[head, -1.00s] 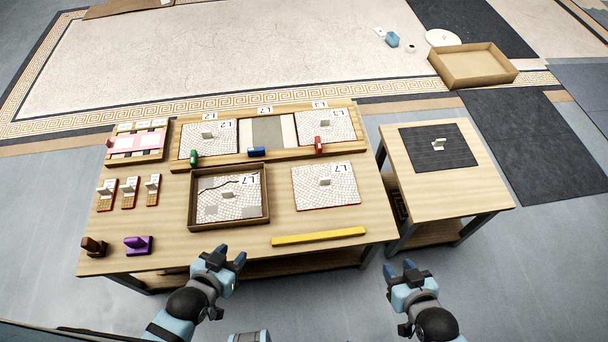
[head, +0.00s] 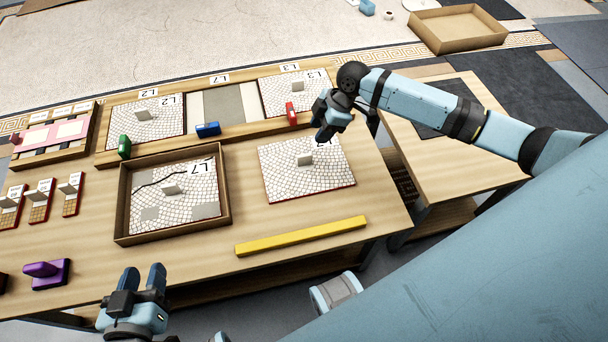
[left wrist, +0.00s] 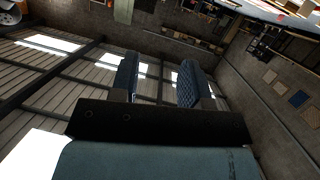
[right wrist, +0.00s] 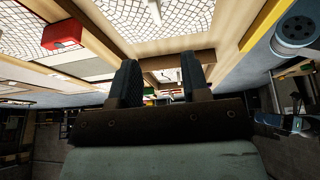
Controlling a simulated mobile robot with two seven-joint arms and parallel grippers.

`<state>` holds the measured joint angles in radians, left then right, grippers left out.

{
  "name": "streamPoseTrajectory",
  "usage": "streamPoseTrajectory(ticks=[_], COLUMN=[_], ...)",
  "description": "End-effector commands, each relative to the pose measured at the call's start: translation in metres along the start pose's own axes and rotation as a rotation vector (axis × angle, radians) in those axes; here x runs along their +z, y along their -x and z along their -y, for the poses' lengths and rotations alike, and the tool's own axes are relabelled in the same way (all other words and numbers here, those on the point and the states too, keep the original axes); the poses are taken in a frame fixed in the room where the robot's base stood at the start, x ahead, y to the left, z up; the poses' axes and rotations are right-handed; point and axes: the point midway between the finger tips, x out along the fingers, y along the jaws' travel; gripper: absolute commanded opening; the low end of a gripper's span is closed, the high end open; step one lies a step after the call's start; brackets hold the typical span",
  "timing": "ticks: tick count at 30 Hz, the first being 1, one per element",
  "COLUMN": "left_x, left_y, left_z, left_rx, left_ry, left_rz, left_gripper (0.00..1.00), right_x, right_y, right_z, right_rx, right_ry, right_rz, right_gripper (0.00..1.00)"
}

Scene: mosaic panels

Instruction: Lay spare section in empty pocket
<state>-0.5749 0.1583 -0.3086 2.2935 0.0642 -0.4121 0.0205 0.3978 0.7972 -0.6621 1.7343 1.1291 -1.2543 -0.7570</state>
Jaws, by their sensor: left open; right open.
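The spare section (head: 282,182) is a white mosaic panel with a dark red edge and a small upright handle, lying flat on the table's right part. The empty pocket (head: 224,106) is the grey-floored gap under the L7 label, between panels L2 and L3 in the wooden frame. My right gripper (head: 322,134) is open and empty above the spare section's far right corner, covering part of its label. Its fingers (right wrist: 160,78) also show in the right wrist view. My left gripper (head: 147,272) is open and empty at the table's front edge.
A cracked L7 panel (head: 177,190) lies in a brown-walled tray (head: 226,190). Green (head: 124,147), blue (head: 208,129) and red (head: 291,113) blocks sit along the frame's front rail. A yellow bar (head: 300,236) lies in front of the spare section. A side table (head: 470,165) stands right.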

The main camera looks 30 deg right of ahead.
Motion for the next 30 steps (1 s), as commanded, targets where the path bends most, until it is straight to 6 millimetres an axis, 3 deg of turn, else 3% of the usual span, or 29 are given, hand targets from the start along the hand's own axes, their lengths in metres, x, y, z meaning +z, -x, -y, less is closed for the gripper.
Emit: streamPoseTrajectory(ticks=[1,5,15,25,30], left_x=[0.008,0.005,-0.027,-0.044,-0.067], left_y=[-0.003,-0.003,-0.006,-0.004,0.001], left_z=[0.0,-0.001,-0.016,-0.024,-0.035], left_rx=[0.003,0.01,0.064,0.097,0.146], left_ry=[0.001,0.004,0.024,0.037,0.055], left_rz=[-0.006,-0.025,-0.187,-0.28,-0.404], left_gripper=[0.43,0.43,0.43,0.43,0.43], right_x=[0.007,0.012,0.013,0.014,0.014], right_y=[-0.002,-0.001,-0.062,-0.092,-0.119], right_z=[-0.006,-0.009,-0.007,-0.007,-0.006], right_rx=[-0.009,-0.03,-0.032,-0.031,-0.031], right_ry=[0.011,0.026,0.026,0.026,0.025], right_rz=[0.012,0.024,0.023,0.024,0.023], right_gripper=[0.43,0.43,0.43,0.43,0.43])
